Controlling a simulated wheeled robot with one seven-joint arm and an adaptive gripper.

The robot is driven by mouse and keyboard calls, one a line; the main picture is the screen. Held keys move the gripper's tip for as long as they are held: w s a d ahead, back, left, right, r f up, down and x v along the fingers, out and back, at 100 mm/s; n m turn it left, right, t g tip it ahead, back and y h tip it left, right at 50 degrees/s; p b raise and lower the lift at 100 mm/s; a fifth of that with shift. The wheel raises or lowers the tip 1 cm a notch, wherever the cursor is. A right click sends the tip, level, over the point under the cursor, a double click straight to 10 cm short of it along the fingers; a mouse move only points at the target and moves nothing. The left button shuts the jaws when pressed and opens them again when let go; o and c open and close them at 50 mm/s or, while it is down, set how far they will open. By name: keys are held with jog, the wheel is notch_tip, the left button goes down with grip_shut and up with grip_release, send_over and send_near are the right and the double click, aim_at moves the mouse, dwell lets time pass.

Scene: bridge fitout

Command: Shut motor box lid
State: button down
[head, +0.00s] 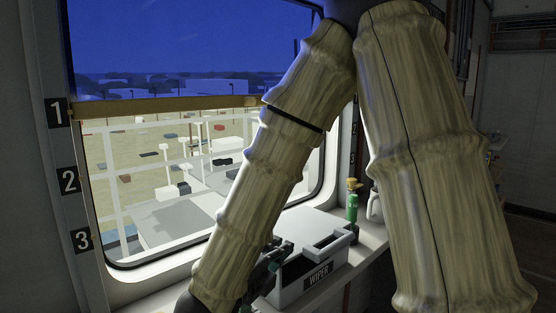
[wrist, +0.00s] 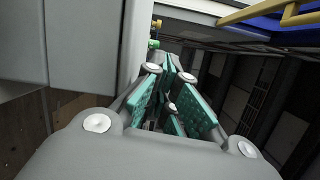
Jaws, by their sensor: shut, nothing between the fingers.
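The motor box (head: 316,283), a pale grey case labelled WIPER, stands on the sill under the window. Its lid (head: 297,230) lies across the top, flat or nearly flat. A dark recess shows at its front edge, and I cannot tell whether the lid is fully seated. My gripper (head: 277,249) is at the left side of the box, partly hidden by my arm. In the wrist view my gripper (wrist: 168,68) has its green-padded fingers drawn together with nothing between them. A pale grey surface fills the left of that view, probably the box.
A green bottle (head: 352,206) with a yellow top stands on the sill behind the box, with a pale mug (head: 375,206) to its right. The window frame (head: 150,262) rises on the left. A yellow rail (head: 165,106) crosses the window. My arm blocks much of the middle and right.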

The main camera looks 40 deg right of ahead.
jog(key=shift+s+r+p, duration=0.1)
jog(key=shift+r+p, duration=0.45)
jog(key=shift+r, duration=0.55)
jog(key=a+b, duration=0.2)
jog(key=a, duration=0.5)
jog(key=shift+s+b, duration=0.25)
jog(key=shift+b, duration=0.05)
jog(key=shift+a, duration=0.1)
jog(key=v, duration=1.1)
jog(key=shift+a, duration=0.4)
jog(key=shift+s, duration=0.1)
